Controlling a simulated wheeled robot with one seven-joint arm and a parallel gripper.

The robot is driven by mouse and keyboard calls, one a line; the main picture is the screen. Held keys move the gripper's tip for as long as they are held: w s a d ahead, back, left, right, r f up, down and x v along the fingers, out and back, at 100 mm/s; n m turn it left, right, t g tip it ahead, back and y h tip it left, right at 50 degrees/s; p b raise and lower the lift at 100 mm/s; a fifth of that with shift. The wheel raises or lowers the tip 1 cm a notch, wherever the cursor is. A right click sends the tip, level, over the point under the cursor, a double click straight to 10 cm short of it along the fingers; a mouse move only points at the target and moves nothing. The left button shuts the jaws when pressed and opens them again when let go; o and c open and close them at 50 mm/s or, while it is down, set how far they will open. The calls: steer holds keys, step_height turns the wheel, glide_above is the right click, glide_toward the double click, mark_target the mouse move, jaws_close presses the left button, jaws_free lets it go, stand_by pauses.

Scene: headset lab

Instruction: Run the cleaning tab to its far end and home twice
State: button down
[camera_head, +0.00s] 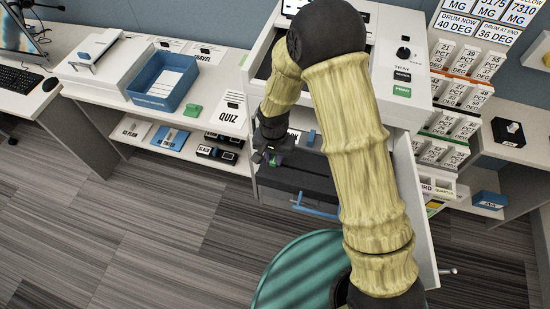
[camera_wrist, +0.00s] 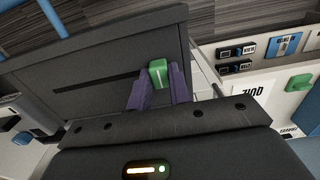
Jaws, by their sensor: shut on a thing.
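The cleaning tab is a small green block with a pale line on it; in the wrist view the tab (camera_wrist: 158,72) sits at the right end of a dark straight slot (camera_wrist: 80,85) in a dark grey panel (camera_wrist: 110,45). My gripper (camera_wrist: 158,84) has its two purple fingers on either side of the tab and is shut on it. In the head view my gripper (camera_head: 270,140) is at the front left of the open white machine (camera_head: 408,75), with a bit of green showing beside it. My arm hides much of the machine's middle there.
A blue handle (camera_head: 316,210) sticks out below the open machine. A teal round surface (camera_head: 290,270) is in front. A blue tray (camera_head: 163,82) and a QUIZ card (camera_head: 228,113) lie on the left bench. Card racks (camera_head: 455,100) stand right. The floor at left is clear.

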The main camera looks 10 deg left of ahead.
mark_target(274, 159)
steer(key=c, duration=1.3)
jaws_free()
steer(key=shift+r, duration=0.1)
step_height(274, 159, up, 17)
steer(key=b, duration=0.2)
steer(key=shift+r+b, duration=0.15)
steer(key=shift+b, duration=0.25)
